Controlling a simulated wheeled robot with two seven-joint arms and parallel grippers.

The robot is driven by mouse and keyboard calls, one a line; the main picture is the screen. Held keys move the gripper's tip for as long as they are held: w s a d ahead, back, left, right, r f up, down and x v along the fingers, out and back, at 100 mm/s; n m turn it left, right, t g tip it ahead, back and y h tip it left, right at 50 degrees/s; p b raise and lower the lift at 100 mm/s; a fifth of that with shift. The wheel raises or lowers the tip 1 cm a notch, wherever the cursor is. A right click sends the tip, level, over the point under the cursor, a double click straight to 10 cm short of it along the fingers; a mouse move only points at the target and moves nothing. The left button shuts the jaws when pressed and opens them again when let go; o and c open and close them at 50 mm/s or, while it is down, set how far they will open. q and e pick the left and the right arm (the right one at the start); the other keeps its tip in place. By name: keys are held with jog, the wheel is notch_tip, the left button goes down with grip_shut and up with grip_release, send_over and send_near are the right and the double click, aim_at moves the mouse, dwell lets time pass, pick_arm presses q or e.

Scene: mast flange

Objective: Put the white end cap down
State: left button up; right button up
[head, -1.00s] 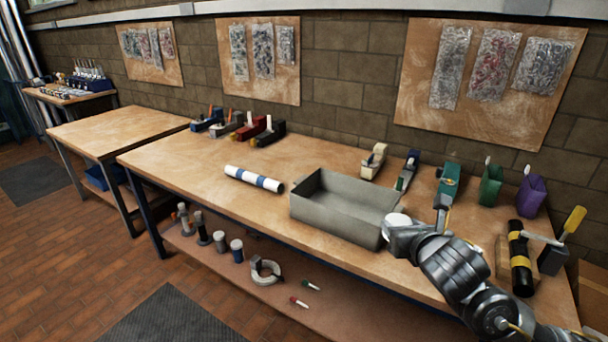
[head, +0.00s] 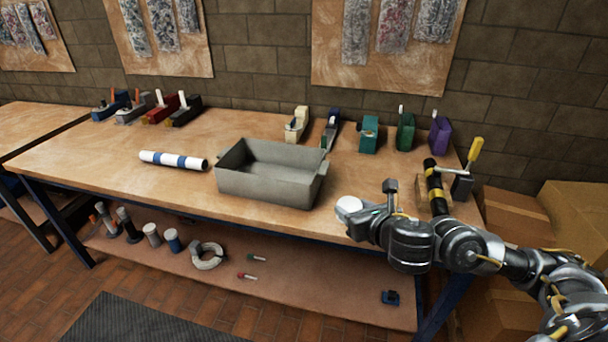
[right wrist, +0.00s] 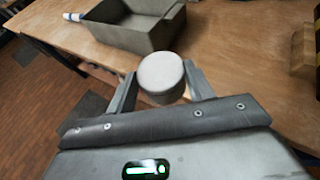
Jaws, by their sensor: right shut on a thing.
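The white end cap (head: 349,206) is a short round cap with a flat top. My right gripper (head: 358,216) is shut on it, just right of the grey bin and near the table's front edge. In the right wrist view the cap (right wrist: 161,75) sits upright between the two fingers (right wrist: 160,88). I cannot tell whether its underside touches the tabletop. My left gripper is not in view.
The open grey bin (head: 268,187) stands left of the cap. A white and blue tube (head: 172,160) lies further left. A black and yellow tube (head: 434,188) rests right of my gripper. Several coloured holders line the back. The lower shelf (head: 290,295) carries several parts.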

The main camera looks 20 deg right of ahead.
jog(key=w+d+f, duration=0.2)
jog(key=d+f, duration=0.1)
jog(key=w+d+f+b, duration=0.1)
jog(key=w+d+f, duration=0.1)
jog(key=d, duration=0.2)
jog(key=w+d+f, duration=0.3)
jog(key=shift+d+f, duration=0.3)
jog(key=shift+d, duration=0.1)
jog(key=shift+w+d+f, duration=0.35)
jog(key=shift+d+f, duration=0.05)
jog(key=shift+f, duration=0.2)
notch_tip(320, 180, down, 3)
jog(key=shift+d, duration=0.1)
jog(key=shift+f, duration=0.35)
jog(key=o, duration=0.9)
jog(key=shift+c, duration=0.2)
jog(key=shift+o, duration=0.8)
jog(key=shift+r, duration=0.35)
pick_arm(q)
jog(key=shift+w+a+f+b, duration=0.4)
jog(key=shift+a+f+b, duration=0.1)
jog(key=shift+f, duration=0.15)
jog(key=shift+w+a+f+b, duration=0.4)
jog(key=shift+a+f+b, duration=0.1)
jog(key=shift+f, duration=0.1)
pick_arm(e)
jog(key=v, duration=1.1)
jog(key=shift+s, duration=0.4)
